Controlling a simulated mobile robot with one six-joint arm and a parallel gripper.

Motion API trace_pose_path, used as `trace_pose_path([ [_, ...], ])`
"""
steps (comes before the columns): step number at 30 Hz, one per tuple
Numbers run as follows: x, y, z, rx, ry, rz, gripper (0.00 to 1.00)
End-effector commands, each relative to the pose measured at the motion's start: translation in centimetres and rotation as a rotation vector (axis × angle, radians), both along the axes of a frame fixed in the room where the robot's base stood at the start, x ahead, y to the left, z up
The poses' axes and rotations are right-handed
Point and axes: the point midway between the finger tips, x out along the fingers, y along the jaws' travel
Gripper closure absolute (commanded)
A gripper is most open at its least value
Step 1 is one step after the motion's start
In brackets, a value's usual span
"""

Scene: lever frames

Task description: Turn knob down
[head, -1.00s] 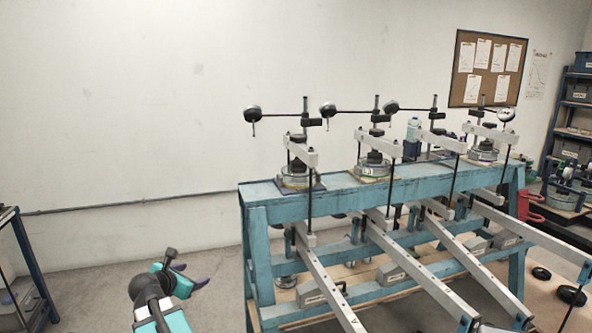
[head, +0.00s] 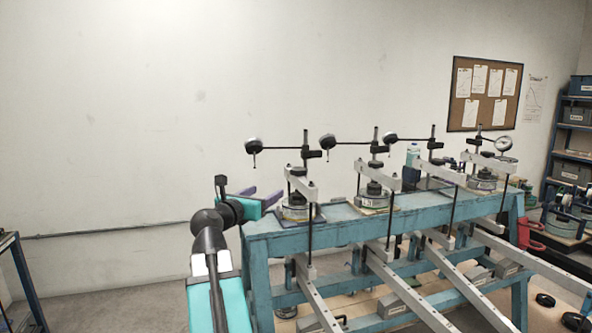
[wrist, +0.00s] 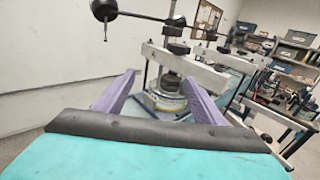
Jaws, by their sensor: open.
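My gripper (head: 268,196) is at the left end of the blue bench, just left of the nearest test cell (head: 296,205). Its two purple fingers are apart and empty. In the wrist view my gripper (wrist: 158,82) has the round cell (wrist: 168,99) beyond and between its fingers. A dark stepped knob-like part (wrist: 171,78) stands on top of that cell, below a pale crossbar (wrist: 185,67). Above are a black clamp with a round knob (wrist: 177,46) on the post and a dial gauge (wrist: 103,10). I cannot tell which of these is the task's knob.
Several similar cells line the blue bench (head: 345,228), with upright rods and long lever beams (head: 317,300) sloping out toward the front. A dial gauge (head: 253,146) overhangs near my gripper. The wall side at left is free.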

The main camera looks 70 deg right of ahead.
Motion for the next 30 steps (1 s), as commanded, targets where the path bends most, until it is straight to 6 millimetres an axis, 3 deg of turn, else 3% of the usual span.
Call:
trace_pose_path([
  [1, -1.4, -0.3, 1.5, -0.013, -0.011, -0.018, 0.37],
  [3, -2.5, -0.5, 2.5, -0.024, -0.019, -0.034, 0.37],
  [7, -3.6, -0.7, 3.4, -0.035, -0.026, -0.048, 0.37],
  [21, -3.6, -1.0, 3.5, -0.034, -0.026, -0.049, 0.37],
  [30, -3.9, -3.7, 3.6, -0.033, -0.026, -0.051, 0.37],
])
